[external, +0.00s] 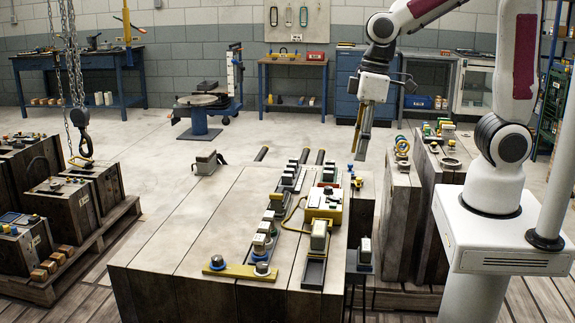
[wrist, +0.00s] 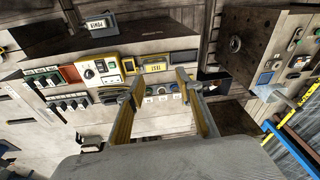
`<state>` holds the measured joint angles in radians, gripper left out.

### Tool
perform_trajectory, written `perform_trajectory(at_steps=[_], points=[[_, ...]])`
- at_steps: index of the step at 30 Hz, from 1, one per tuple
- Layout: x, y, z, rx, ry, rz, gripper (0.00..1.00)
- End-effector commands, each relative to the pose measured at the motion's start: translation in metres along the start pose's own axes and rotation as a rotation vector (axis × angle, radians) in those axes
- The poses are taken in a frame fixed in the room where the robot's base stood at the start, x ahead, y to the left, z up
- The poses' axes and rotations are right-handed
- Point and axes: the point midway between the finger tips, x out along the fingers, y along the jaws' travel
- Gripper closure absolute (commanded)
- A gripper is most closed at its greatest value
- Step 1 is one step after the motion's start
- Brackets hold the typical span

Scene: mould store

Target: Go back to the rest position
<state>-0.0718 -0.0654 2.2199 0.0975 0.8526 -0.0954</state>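My gripper (external: 361,150) hangs from my arm, pointing down, in the air near the right side of the large wooden block in the external view. In the wrist view its two fingers (wrist: 160,80) stand apart with nothing held between them. The large block (external: 190,225) carries a yellow-and-white control box (external: 325,205), which also shows in the wrist view (wrist: 100,70). The fingertips appear clear of the block and its fittings. No marker of a rest position is visible.
Tall wooden blocks (external: 397,220) stand right of the large block, close to my base. A chain hook (external: 84,140) hangs at left over a pallet (external: 80,255) with dark crates. Workbenches line the back wall. The floor (external: 130,155) behind the large block is mostly clear.

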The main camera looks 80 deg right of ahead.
Motion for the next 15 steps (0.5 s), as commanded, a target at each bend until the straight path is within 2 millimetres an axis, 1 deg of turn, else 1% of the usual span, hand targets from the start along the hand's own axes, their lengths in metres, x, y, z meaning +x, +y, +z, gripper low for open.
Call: perform_trajectory(at_steps=[1,6,15], points=[[-0.006,0.002,0.008,0.009,0.01,0.006,0.64],[-0.022,0.007,0.031,0.036,0.037,0.024,0.64],[-0.044,0.015,0.069,0.066,0.096,0.055,0.64]])
